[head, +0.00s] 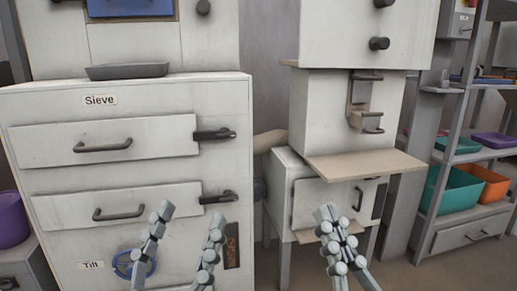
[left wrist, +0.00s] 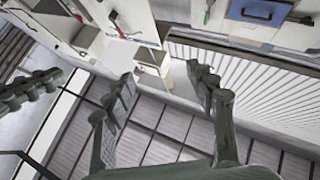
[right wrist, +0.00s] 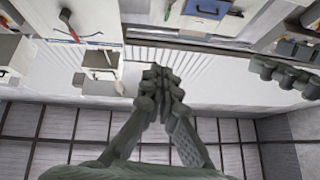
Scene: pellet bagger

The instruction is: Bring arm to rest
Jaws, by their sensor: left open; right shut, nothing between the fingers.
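My left gripper (head: 191,214) is open and empty in front of the white Sieve cabinet in the head view. It also shows open in the left wrist view (left wrist: 160,74), with nothing between its fingers. My right gripper (head: 328,212) is in front of the lower part of the white machine on the right. Its fingers are together and hold nothing, as the right wrist view (right wrist: 161,75) also shows. Both grippers are raised and apart from each other. Neither appears to touch anything.
The Sieve cabinet (head: 120,171) has two drawers with dark handles and latches; a grey tray (head: 127,71) lies on top. A beige shelf (head: 365,166) juts from the right machine. A rack with teal (head: 450,190) and orange bins (head: 487,184) stands right. A purple bin (head: 12,220) is far left.

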